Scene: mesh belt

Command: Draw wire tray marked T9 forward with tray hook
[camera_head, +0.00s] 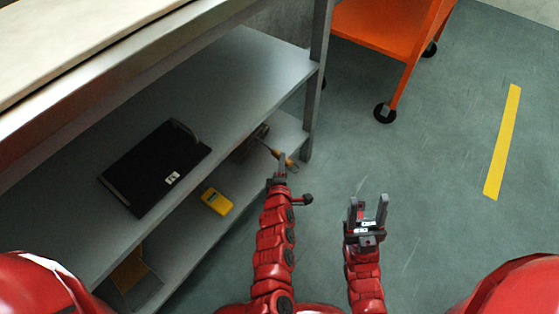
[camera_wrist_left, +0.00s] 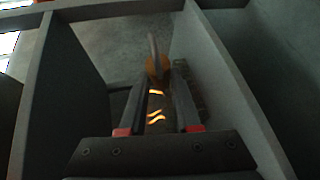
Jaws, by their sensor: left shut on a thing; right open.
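My left gripper (camera_head: 282,165) is at the right end of the shelving, by the lower shelf. It is shut on the tray hook, whose brown-orange part (camera_head: 275,152) shows just beyond the fingers. In the left wrist view the hook's handle (camera_wrist_left: 157,105) lies between the fingers (camera_wrist_left: 163,80), with an orange collar and a thin grey rod pointing away. A small greyish object (camera_head: 262,131) sits on the lower shelf near the hook; I cannot tell whether it is the wire tray. No T9 mark is readable. My right gripper (camera_head: 367,208) is open and empty over the floor.
The upper shelf (camera_head: 235,75) overhangs the lower shelf, and a grey post (camera_head: 317,85) stands close to the hook. A black case (camera_head: 155,168) and a yellow device (camera_head: 217,201) lie on the shelving. An orange cart (camera_head: 390,28) stands behind. The floor at right is clear.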

